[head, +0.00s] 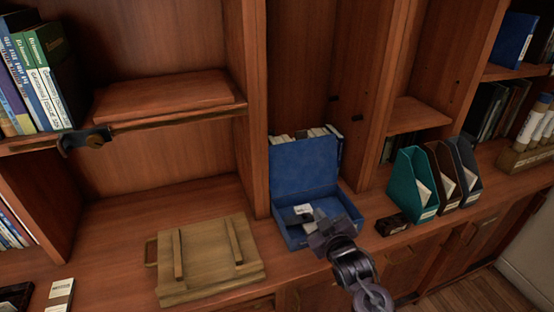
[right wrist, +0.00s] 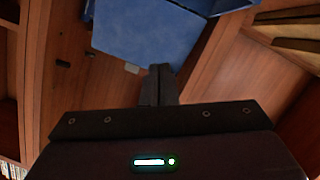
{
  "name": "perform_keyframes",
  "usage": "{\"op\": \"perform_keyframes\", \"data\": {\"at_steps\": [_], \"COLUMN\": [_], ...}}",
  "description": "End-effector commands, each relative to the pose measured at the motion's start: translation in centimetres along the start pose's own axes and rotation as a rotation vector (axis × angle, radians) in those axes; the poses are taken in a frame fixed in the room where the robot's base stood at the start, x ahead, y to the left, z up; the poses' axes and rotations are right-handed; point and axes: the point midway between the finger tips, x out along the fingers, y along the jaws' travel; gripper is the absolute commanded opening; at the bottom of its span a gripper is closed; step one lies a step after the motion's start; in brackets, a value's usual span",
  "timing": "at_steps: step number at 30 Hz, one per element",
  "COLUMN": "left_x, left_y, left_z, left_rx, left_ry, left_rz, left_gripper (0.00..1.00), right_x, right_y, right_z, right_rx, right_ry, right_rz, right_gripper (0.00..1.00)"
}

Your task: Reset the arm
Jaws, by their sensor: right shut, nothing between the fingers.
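My right gripper (head: 313,220) is at the front of the open blue box (head: 304,165), its fingertips over the box's opening. In the right wrist view its fingers (right wrist: 159,72) are together with nothing between them, and the blue box (right wrist: 140,35) shows beyond them. The box stands on the wooden counter with its lid raised at the back. A small light-coloured item (head: 302,209) shows inside it; the gripper hides part of the interior. I do not make out my left gripper in these views.
A wooden board with two bars (head: 205,258) lies on the counter to the left. Teal, brown and grey file holders (head: 408,180) stand to the right, beside a small dark box (head: 392,224). Upright wooden dividers flank the blue box's bay.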

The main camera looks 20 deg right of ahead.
Motion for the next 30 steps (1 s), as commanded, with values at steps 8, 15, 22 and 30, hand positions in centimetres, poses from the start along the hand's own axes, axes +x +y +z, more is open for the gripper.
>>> {"op": "perform_keyframes", "data": {"at_steps": [8, 15, 22, 30], "left_x": [0.0, 0.0, 0.0, 0.0], "left_y": [0.0, 0.0, 0.0, 0.0], "left_z": [0.0, 0.1, 0.1, 0.1], "left_rx": [0.0, 0.0, 0.0, 0.0], "left_ry": [0.0, -0.001, -0.002, -0.002], "left_rz": [0.0, 0.0, 0.0, 0.0], "left_gripper": [0.36, 0.36, 0.36, 0.36], "right_x": [-2.9, -10.9, -16.6, -22.5], "right_y": [-3.0, -7.6, -9.2, -9.7], "right_z": [1.6, 4.3, 5.2, 5.5], "right_rx": [0.07, 0.185, 0.227, 0.25], "right_ry": [-0.164, -0.527, -0.745, -0.95], "right_rz": [-0.1, -0.275, -0.355, -0.411], "right_gripper": [0.0, 0.0, 0.0, 0.0]}}
